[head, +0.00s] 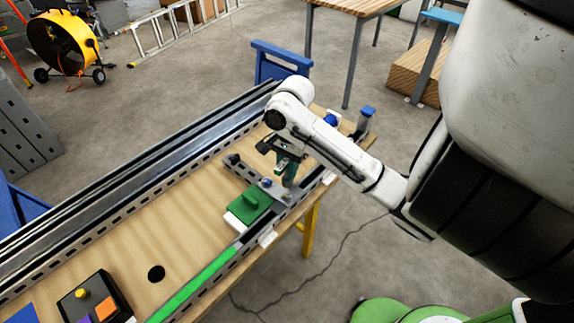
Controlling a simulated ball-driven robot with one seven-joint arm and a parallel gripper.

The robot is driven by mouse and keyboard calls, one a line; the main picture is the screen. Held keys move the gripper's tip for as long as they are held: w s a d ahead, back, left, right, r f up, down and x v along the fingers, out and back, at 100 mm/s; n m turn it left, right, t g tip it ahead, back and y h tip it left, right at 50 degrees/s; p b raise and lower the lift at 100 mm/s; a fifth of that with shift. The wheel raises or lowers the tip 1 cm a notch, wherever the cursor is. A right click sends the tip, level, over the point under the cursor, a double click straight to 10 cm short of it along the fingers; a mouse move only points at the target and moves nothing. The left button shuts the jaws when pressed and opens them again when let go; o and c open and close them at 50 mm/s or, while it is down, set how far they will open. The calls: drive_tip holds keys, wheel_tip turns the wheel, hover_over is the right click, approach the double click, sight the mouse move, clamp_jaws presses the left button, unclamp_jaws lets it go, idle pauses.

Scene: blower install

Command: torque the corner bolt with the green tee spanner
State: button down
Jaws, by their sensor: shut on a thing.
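My gripper (283,153) hangs over the right end of the wooden bench, shut on the green tee spanner (287,161). The spanner is dark green and partly hidden by the gripper. Below it is a grey metal corner bracket (284,192), with a small blue part (267,183) on it. I cannot make out the corner bolt itself, nor whether the spanner's lower end touches it.
A green block with a handle (250,205) sits on a white base left of the bracket. Slotted rails (120,195) run along the bench (120,243). A black box with coloured pads (92,297) lies at lower left. A yellow fan (62,42) stands on the floor behind.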

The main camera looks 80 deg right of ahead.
drive_tip(key=shift+f+b, duration=1.7)
drive_tip(key=shift+f, duration=0.8)
drive_tip(key=shift+f, duration=0.9)
drive_tip(key=shift+w+r+m+p, duration=0.1)
drive_tip(key=shift+m+p, duration=0.25)
drive_tip(key=shift+m, duration=0.85)
